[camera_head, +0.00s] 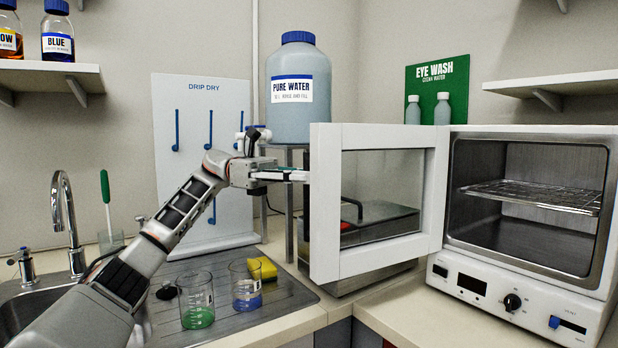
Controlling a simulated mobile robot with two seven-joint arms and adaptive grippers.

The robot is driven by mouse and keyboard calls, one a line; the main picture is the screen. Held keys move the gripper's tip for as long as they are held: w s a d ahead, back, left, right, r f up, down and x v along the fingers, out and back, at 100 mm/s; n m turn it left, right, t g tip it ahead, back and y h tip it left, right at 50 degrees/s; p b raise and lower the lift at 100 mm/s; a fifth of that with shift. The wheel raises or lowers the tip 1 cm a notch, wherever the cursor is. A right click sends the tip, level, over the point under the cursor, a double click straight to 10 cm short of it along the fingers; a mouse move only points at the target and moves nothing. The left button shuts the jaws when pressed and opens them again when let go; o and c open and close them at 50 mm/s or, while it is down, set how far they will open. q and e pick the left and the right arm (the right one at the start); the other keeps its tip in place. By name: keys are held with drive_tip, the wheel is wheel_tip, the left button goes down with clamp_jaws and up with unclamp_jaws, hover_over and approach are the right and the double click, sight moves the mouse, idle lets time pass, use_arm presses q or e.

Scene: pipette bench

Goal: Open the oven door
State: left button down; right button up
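The white oven (530,230) stands at the right. Its door (327,205), a white frame with a glass pane, is swung wide open to the left on the hinge side beside the chamber. The chamber (525,165) is exposed, with a wire rack (535,195) inside and nothing on it. My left gripper (298,176) reaches in from the left, with its fingertips at the free left edge of the door. I cannot tell whether they touch it or whether the fingers are apart. The door's outer face and handle are hidden. My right gripper is not in view.
Behind the door a grey metal unit with a black handle (352,208) shows through the glass. A large water jug (298,95) stands on a stand. Two beakers (196,300) (246,286) and a yellow sponge (263,268) are on the drainboard by the sink, below my arm.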

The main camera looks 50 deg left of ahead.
use_arm(q)
drive_tip(key=shift+w+a, duration=0.1)
idle(0.3)
drive_tip(key=c, duration=2)
unclamp_jaws()
drive_tip(key=v, duration=1.2)
drive_tip(key=shift+r, duration=0.15)
